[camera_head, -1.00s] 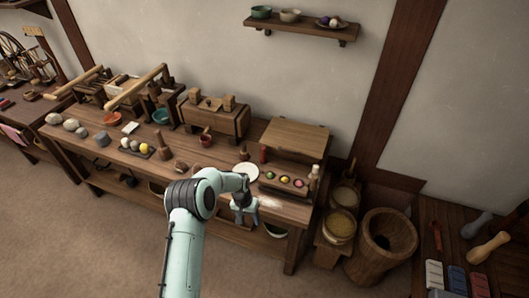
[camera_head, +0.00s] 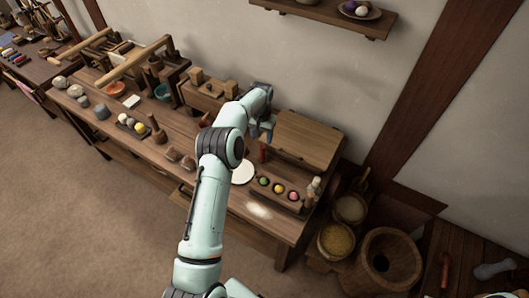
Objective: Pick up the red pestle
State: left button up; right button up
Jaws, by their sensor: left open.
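A slim red upright piece, which looks like the red pestle (camera_head: 262,154), stands on the workbench (camera_head: 213,168) beside the left end of a low wooden stand (camera_head: 310,137). It is small in the camera_head view and its top is close to my gripper. My left gripper (camera_head: 263,136) is open and points down just above and behind it, with nothing visible between its fingers. I cannot tell whether the fingers touch it. My left arm crosses the bench and hides part of it. My right gripper is not in view.
A white round plate (camera_head: 243,172) lies in front of the red piece. A tray with several coloured balls (camera_head: 279,188) sits to its right. A wooden box (camera_head: 208,99) stands behind my arm. Another red handled object (camera_head: 445,270) lies on the right table. Buckets stand between.

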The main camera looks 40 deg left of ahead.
aim_at(262, 147)
pick_arm(q)
notch_tip(262, 147, down, 10)
jog(key=shift+w+r, duration=0.1)
dwell(0.4)
grip_shut()
